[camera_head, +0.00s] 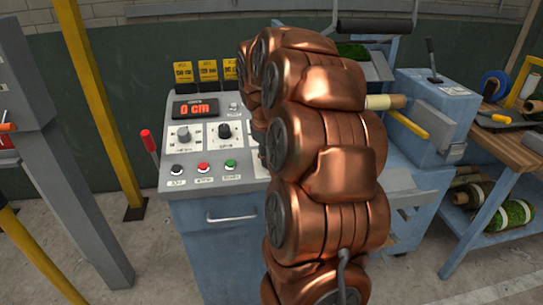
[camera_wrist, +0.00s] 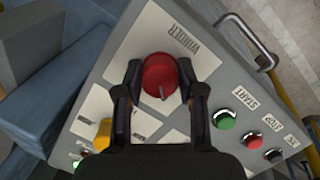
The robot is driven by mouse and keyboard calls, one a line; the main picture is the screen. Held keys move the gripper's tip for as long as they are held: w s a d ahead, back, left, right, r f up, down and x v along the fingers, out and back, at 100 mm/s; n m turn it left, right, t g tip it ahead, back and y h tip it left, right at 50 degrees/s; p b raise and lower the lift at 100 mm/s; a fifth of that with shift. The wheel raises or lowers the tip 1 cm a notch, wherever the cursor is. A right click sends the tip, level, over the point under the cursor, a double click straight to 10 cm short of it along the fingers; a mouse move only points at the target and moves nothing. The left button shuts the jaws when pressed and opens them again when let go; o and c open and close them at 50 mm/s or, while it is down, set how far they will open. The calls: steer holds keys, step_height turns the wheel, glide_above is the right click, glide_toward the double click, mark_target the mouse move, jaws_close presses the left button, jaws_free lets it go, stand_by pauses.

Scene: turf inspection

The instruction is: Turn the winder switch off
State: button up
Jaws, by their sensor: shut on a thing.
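The winder switch (camera_wrist: 160,75) is a round red knob on the grey control panel (camera_wrist: 222,82), beside an upside-down label reading WINDER (camera_wrist: 189,40). A pale pointer mark on the knob points toward the bottom of the wrist view. My gripper (camera_wrist: 159,72) has one dark finger on each side of the knob and is shut on it. In the head view the control panel (camera_head: 253,187) is partly covered by my copper arm, which hides both the winder switch and my gripper.
The panel has a display reading 0 cm (camera_head: 195,109), two knobs, and black, red (camera_head: 203,167) and green (camera_head: 230,164) buttons. A red-tipped lever (camera_head: 148,141) stands at its left. A yellow post (camera_head: 98,95) rises farther left. A blue machine (camera_head: 434,110) stands right.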

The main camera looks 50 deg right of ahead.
steer(key=o, duration=1.1)
steer(key=shift+o, duration=0.2)
steer(key=v, duration=1.2)
steer(key=s+a+f+y+p, duration=0.15)
steer(key=s+a, duration=0.25)
steer(key=a, duration=0.6)
steer(key=s+a+f+p, duration=0.2)
steer(key=s+a, duration=0.1)
steer(key=a, duration=0.6)
steer(key=s+a+f+g+p, duration=0.1)
steer(key=s+a+f, duration=0.2)
steer(key=s+a, duration=0.2)
steer(key=s+a+f+g+y+p, duration=0.1)
steer(key=s+a+f, duration=0.3)
steer(key=s, duration=0.7)
steer(key=shift+a, duration=0.85)
